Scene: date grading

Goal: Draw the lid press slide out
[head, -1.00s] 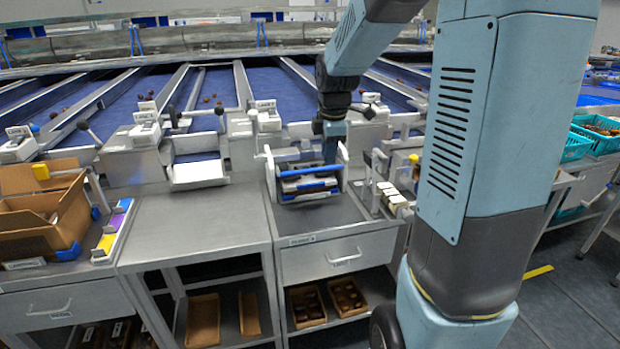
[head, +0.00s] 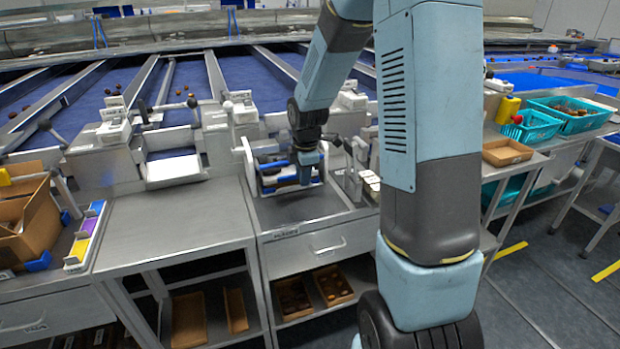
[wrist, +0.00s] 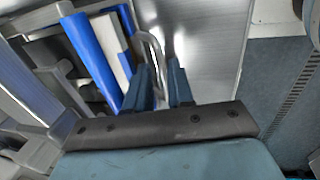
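The lid press (head: 268,180) is a light frame with blue bars and dark parts, standing on the metal bench top in the head view. My gripper (head: 306,178) points down at its right end. In the wrist view a blue bar (wrist: 92,58) and a white bar beside it run along the left of my gripper (wrist: 160,85). The two fingers are apart, with a visible gap. A curved grey metal loop (wrist: 152,48) shows beyond and partly between them; I cannot tell whether they touch it. The arm hides part of the press, and its slide is not clearly seen.
A drawer (head: 318,248) with a bar handle is below the press. The bench top (head: 185,235) to the left is clear. A cardboard box (head: 30,225) stands far left. Teal baskets (head: 532,126) and a shallow brown tray (head: 505,152) are at the right.

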